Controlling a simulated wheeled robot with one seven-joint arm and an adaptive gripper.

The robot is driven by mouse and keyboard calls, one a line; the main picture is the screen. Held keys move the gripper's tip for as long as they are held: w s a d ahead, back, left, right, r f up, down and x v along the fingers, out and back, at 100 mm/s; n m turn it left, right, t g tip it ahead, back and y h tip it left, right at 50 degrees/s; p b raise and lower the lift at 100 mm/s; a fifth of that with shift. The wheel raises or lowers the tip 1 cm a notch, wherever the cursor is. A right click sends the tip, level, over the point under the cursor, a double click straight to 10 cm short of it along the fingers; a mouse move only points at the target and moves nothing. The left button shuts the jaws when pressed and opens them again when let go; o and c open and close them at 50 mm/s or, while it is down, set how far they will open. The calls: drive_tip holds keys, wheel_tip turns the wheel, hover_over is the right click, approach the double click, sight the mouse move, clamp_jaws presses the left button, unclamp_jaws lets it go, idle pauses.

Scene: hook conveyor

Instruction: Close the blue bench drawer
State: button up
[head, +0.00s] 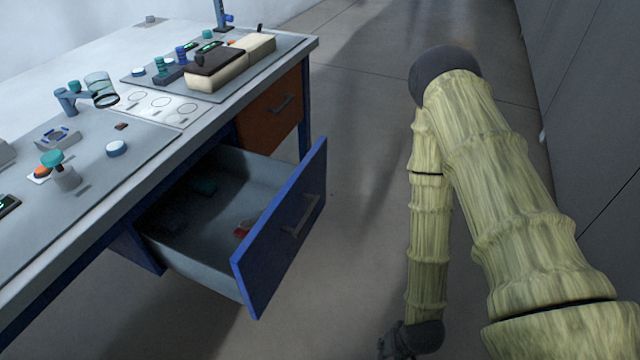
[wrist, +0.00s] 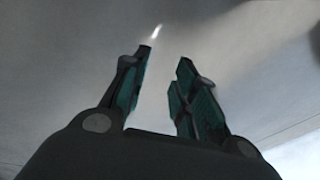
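The blue bench drawer (head: 280,235) stands pulled well out from under the bench in the head view. Its blue front has a grey bar handle (head: 300,216), and its grey inside holds a dark green item (head: 205,186) and a red item (head: 243,228). My gripper shows in the wrist view (wrist: 160,85) with its two teal-lined fingers apart and nothing between them. In the head view my arm hangs to the right of the drawer, apart from it; the fingers are not clearly visible there.
The bench top (head: 130,190) carries a cup-like holder (head: 100,90), knobs, buttons and a beige-and-dark box (head: 215,68). A shut brown drawer (head: 270,107) is beyond the blue one. Grey cabinets (head: 590,110) line the right side. Floor (head: 355,150) between is clear.

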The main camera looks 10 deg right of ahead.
drive_tip(key=w+t, duration=0.1)
drive_tip(key=w, duration=0.2)
drive_tip(key=w+r+m+t+y, duration=0.1)
drive_tip(key=w, duration=0.3)
drive_tip(key=w+r+t, duration=0.1)
drive_tip(key=w, duration=0.3)
drive_tip(key=shift+w+a+m+y, duration=0.2)
drive_tip(key=shift+a+m+y, duration=0.1)
drive_tip(key=shift+a+y, duration=0.1)
clamp_jaws()
drive_tip(key=w+r+m+t+y, duration=0.3)
drive_tip(key=w+r, duration=0.4)
drive_tip(key=w, duration=0.6)
drive_tip(key=w+d+r+y+b, duration=0.1)
drive_tip(key=w+r+y, duration=0.2)
drive_tip(key=r, duration=0.4)
drive_tip(key=w+d+r+t+y, duration=0.1)
drive_tip(key=w+d+r+y, duration=0.2)
drive_tip(key=r, duration=0.4)
drive_tip(key=w+r+y+b, duration=0.1)
drive_tip(key=w+r+y, duration=0.3)
drive_tip(key=r, duration=0.3)
drive_tip(key=b+x, duration=0.1)
drive_tip(key=x, duration=1.3)
drive_tip(key=shift+w+f+b, duration=0.2)
drive_tip(key=shift+f+b, duration=0.1)
drive_tip(key=shift+b, duration=0.1)
